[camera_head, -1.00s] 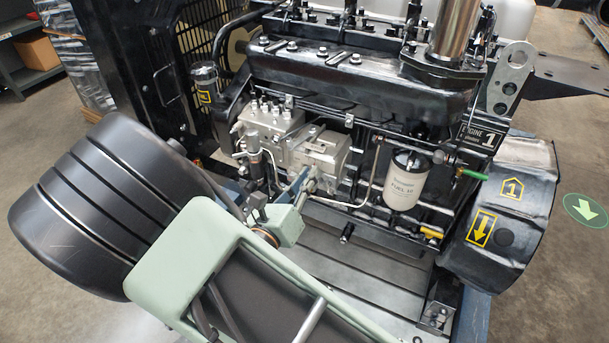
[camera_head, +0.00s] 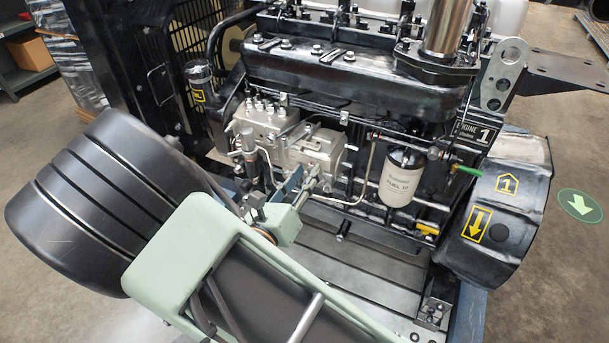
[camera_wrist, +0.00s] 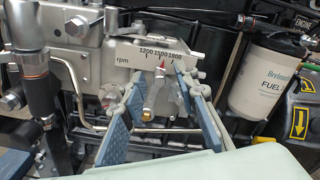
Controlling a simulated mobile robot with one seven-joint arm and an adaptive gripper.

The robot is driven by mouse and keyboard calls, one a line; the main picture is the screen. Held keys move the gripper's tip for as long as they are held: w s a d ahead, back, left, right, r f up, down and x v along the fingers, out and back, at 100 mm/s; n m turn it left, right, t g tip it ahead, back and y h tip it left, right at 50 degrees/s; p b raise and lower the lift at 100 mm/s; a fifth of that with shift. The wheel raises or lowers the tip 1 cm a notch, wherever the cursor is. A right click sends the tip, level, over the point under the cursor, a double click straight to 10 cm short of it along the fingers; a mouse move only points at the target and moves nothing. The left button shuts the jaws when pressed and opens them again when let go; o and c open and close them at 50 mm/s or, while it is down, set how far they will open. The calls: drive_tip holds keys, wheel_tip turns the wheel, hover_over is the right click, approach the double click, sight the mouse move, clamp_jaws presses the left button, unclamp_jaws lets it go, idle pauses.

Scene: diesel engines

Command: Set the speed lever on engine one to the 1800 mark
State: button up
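Engine one (camera_head: 360,80) carries a plate with a "1". On its side, the pale rpm scale plate (camera_wrist: 132,52) reads 1200, 1500 and 1800 in the wrist view. The speed lever (camera_wrist: 155,90) is a short metal arm with a red pointer tip, which stands near the 1500 mark. My gripper (camera_wrist: 158,88) has its blue-padded fingers apart, one on each side of the lever. I cannot tell whether either finger touches it. In the head view my gripper (camera_head: 308,187) reaches the grey pump housing (camera_head: 318,150); the lever and scale cannot be made out there.
A white fuel filter (camera_head: 400,180) hangs right of the pump, also in the wrist view (camera_wrist: 262,78). Metal pipes (camera_head: 368,170) run close to the pump. A black fender (camera_head: 500,220) stands at the right.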

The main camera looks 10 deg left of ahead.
drive_tip(key=v, duration=1.2)
drive_tip(key=shift+c, duration=0.6)
